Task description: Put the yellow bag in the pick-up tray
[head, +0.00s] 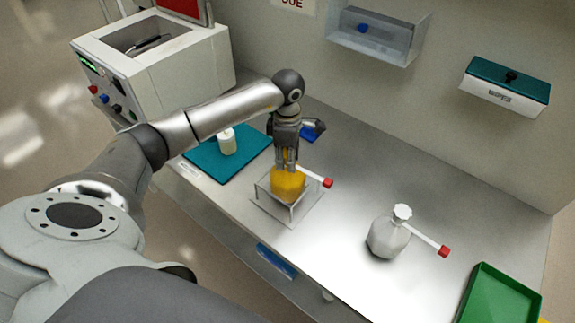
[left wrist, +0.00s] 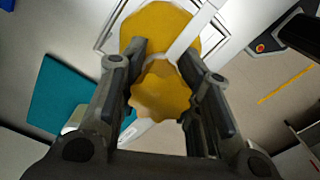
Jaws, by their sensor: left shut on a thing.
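The yellow bag (head: 287,186) is a rounded body with a scalloped neck and a white side tube ending in a red tip. It stands in a small pale square holder (head: 264,198) on the bench. My left gripper (head: 287,163) points down over it and is shut on its neck. In the left wrist view the yellow bag (left wrist: 155,25) shows between the two fingers (left wrist: 162,75). A green tray (head: 497,300), the only clear tray in view, lies at the lower right and its visible part is empty. My right gripper is not in view.
A grey-white flask (head: 387,238) with a red-tipped tube stands between holder and tray. A teal mat (head: 200,160) bears a small whitish jar (head: 227,141). A white machine (head: 160,80) stands at the back left. Bins (head: 505,82) hang on the wall.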

